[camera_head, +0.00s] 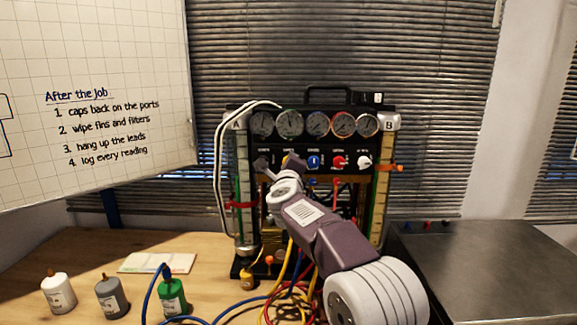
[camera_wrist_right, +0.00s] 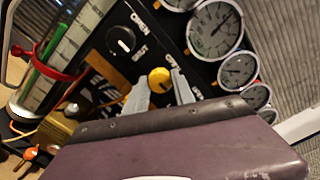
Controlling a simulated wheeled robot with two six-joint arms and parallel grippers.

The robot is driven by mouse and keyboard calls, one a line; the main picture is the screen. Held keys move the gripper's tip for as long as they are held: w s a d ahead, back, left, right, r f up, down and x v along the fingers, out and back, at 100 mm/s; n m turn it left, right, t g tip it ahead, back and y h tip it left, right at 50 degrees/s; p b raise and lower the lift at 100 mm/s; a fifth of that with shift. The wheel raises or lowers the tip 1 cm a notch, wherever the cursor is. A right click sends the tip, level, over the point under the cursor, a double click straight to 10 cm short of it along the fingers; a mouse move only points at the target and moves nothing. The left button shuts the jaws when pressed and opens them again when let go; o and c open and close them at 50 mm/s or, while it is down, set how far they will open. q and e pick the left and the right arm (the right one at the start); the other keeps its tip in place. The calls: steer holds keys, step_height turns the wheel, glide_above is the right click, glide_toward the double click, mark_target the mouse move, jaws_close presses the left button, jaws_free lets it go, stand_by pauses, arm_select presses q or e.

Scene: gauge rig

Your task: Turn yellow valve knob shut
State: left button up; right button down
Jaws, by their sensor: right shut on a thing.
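The yellow valve knob (camera_wrist_right: 159,78) sits on the black gauge panel, below a round gauge. In the head view a small bit of the yellow knob (camera_head: 288,160) shows behind my right gripper, in the row of knobs under the gauges. My right gripper (camera_wrist_right: 161,82) has one pale finger on each side of the yellow knob and is shut on it. My right arm reaches up to the panel from the lower right in the head view and hides part of the panel's lower left. My left gripper is in neither view.
A black knob (camera_wrist_right: 121,41) with OPEN lettering is beside the yellow one. Blue (camera_head: 313,162), red (camera_head: 338,162) and white (camera_head: 363,162) knobs continue the row. Coloured hoses hang below. Several bottles, including a green one (camera_head: 172,298), stand on the wooden table.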

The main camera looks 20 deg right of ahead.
steer(key=shift+f, duration=0.3)
steer(key=c, duration=1.4)
jaws_free()
steer(key=o, duration=0.3)
steer(key=shift+o, duration=0.2)
steer(key=shift+r, duration=0.2)
steer(key=b+v, duration=0.2)
steer(key=v, duration=0.7)
steer(key=shift+s+d+r, duration=0.1)
